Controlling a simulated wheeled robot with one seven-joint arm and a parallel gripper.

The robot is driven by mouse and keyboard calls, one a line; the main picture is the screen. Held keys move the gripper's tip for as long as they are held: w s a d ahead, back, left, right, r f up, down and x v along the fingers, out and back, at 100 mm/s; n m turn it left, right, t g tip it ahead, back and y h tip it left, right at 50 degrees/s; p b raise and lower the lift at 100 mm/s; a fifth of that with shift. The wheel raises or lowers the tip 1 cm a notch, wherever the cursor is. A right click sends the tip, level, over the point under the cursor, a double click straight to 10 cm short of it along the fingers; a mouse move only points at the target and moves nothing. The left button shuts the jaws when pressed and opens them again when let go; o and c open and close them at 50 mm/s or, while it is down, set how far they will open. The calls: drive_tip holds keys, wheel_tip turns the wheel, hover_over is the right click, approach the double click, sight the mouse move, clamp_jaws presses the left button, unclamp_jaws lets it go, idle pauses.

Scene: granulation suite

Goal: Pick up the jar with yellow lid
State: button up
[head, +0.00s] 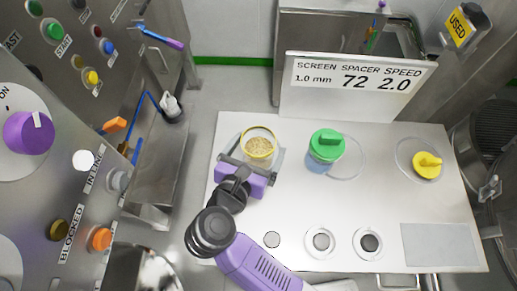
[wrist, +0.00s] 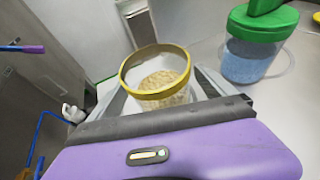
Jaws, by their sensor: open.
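An open clear jar with a yellow rim (head: 258,152) stands upright on the white table, with tan granules inside. It also shows in the wrist view (wrist: 155,90). No lid is on it; a yellow lid with a handle (head: 428,166) lies apart on the table's right side. My gripper (head: 260,149) is open, low over the table, with one grey finger on each side of the jar. In the wrist view the purple gripper body hides the jar's lower front. Whether the fingers touch the jar cannot be told.
A jar with a green lid (head: 325,150) and blue contents stands right of the yellow-rimmed jar. A white sign (head: 345,105) stands at the table's back edge. A control panel (head: 75,130) with knobs is at the left.

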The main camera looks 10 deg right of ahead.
sight(258, 142)
drive_tip(key=shift+x, duration=1.45)
drive_tip(key=shift+c, duration=0.2)
clamp_jaws()
